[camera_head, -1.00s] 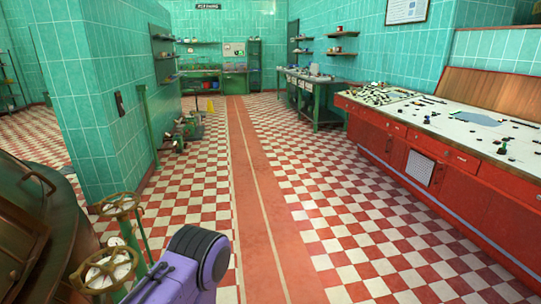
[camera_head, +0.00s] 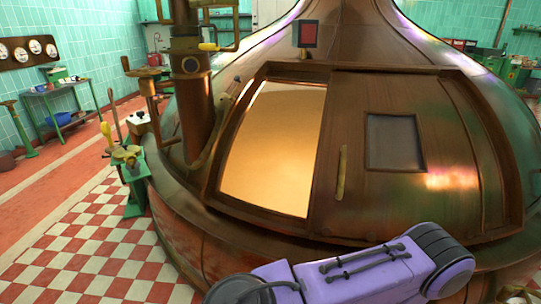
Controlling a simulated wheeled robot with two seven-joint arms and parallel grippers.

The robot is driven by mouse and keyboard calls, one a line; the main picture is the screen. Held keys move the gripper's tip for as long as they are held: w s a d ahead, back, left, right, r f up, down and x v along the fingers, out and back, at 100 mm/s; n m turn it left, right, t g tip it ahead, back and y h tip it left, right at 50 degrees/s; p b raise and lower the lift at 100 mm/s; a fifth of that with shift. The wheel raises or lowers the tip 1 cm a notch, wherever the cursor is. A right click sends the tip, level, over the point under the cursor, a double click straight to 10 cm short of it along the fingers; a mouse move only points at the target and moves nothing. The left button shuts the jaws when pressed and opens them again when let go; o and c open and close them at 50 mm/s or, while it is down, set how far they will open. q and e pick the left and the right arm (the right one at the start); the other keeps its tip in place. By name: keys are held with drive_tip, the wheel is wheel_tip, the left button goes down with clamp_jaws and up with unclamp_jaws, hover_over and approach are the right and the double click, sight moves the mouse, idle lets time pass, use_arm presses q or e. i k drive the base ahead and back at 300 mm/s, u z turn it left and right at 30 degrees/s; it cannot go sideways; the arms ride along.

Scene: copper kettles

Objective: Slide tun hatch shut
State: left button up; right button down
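The large copper tun (camera_head: 400,40) fills the middle and right of the head view. A wide wooden-brown frame (camera_head: 262,216) is set in its sloping front. The left part of the frame is a bright golden opening (camera_head: 275,150). The brown hatch panel (camera_head: 370,205) covers the right part, so the hatch stands open. The panel has a small dark window (camera_head: 394,142) and an upright brass handle (camera_head: 342,173) near its left edge, beside the opening. A purple link of my own arm lies across the bottom, below the hatch. Neither gripper is in view.
A thick copper pipe (camera_head: 194,95) with brass fittings stands just left of the opening. A dark red panel (camera_head: 308,34) sits above the frame. A green stand (camera_head: 132,185) with valves is left of the tun. The checkered floor (camera_head: 90,245) at lower left is clear.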

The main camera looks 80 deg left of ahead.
sight(376, 204)
drive_tip(key=u, duration=2.25)
